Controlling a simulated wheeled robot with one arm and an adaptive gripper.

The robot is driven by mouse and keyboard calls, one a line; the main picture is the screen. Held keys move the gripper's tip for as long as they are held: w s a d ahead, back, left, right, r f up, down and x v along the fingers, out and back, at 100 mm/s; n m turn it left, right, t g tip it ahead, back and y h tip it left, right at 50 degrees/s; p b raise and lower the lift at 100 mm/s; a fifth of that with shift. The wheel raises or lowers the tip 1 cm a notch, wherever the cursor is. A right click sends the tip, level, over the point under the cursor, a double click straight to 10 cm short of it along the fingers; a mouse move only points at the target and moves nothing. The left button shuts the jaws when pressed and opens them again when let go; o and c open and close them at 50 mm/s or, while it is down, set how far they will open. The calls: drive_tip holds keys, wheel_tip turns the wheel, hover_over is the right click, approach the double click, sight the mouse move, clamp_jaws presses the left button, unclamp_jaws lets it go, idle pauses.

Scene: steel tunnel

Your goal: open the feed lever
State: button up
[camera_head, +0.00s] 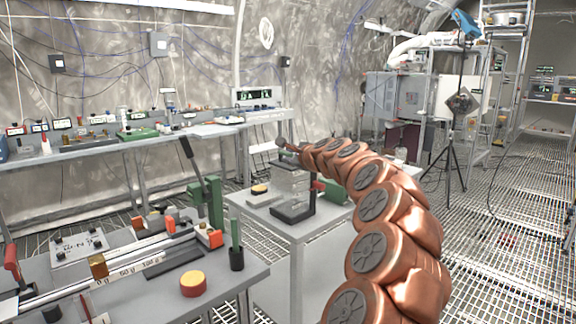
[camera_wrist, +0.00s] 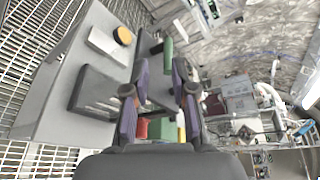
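No part is marked as the feed lever, so I cannot tell for certain which it is. A green press (camera_head: 210,200) with a dark, raised, tilted lever (camera_head: 187,152) stands at the back of the front-left bench. A red-topped lever (camera_head: 11,256) stands at that bench's left edge. My gripper (camera_head: 283,145) is above the far side of the small grey table, by a clear stacked box (camera_head: 292,188) on a dark base. In the wrist view my gripper (camera_wrist: 160,72) is open, with nothing seen held between its two fingers.
The small table (camera_wrist: 45,110) carries a yellow-topped disc (camera_wrist: 122,36), a green cylinder (camera_wrist: 167,52) and a red block (camera_wrist: 142,128). The front-left bench holds a rail with a brass block (camera_head: 98,266) and a red-yellow puck (camera_head: 193,284). A tripod (camera_head: 452,140) stands on the grated floor at right.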

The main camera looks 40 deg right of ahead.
sight(290, 155)
drive_tip(key=d, duration=0.1)
drive_tip(key=d+m, duration=0.1)
drive_tip(key=shift+s+d+f+h, duration=0.3)
drive_tip(key=shift+s+f, duration=0.05)
drive_tip(key=shift+x, duration=3.8)
drive_tip(key=shift+a, duration=0.15)
clamp_jaws()
